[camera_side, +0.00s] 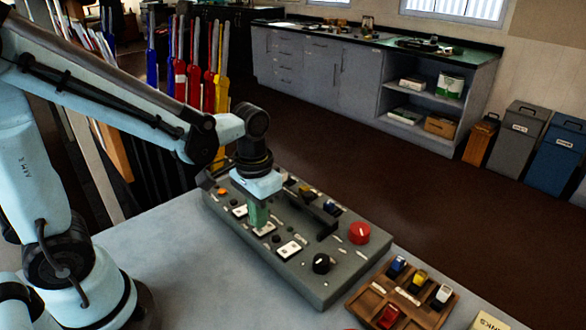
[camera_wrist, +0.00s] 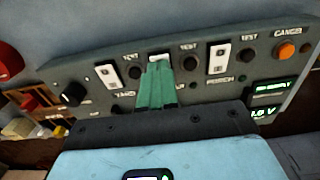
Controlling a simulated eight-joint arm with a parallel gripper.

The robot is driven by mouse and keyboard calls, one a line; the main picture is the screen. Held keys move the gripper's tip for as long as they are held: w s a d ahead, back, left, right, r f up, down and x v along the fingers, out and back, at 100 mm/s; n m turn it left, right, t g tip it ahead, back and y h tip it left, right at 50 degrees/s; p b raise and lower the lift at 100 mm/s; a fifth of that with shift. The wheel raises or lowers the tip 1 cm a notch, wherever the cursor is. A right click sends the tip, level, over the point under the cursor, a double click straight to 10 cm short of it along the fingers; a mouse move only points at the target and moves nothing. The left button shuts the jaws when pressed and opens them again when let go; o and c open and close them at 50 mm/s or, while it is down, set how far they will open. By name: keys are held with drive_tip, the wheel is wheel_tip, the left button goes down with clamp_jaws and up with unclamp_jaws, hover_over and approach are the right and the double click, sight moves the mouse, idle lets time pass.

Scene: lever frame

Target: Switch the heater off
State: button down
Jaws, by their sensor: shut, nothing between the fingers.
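The grey control panel (camera_side: 320,277) lies on the table; it also fills the upper part of the wrist view (camera_wrist: 90,97). It bears several white switch plates, but I can read no heater label on it. My gripper (camera_side: 260,226) points down with its green fingers shut and empty. Its fingertips (camera_wrist: 158,70) are at the middle white plate (camera_wrist: 159,57) and partly hide it; I cannot tell whether they touch. A second white plate (camera_side: 289,249) lies nearer the knobs, and a third (camera_wrist: 218,56) is on the other side.
The panel has a red button (camera_side: 359,233), a black knob (camera_side: 321,263), a dark raised handle and an orange button (camera_wrist: 287,50). A lit green display (camera_wrist: 266,100) shows at right in the wrist view. A wooden tray (camera_side: 363,302) of coloured switches sits beside the panel.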

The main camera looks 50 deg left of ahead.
sight(251, 234)
drive_tip(key=shift+f, duration=0.8)
idle(0.4)
drive_tip(key=shift+r, duration=3.55)
drive_tip(key=t, duration=0.2)
drive_tip(key=s+r+t, duration=0.1)
drive_tip(key=t, duration=0.1)
drive_tip(key=a+r+t, duration=0.1)
drive_tip(key=t, duration=0.2)
drive_tip(key=shift+s+a, duration=0.1)
drive_tip(key=shift+s, duration=0.1)
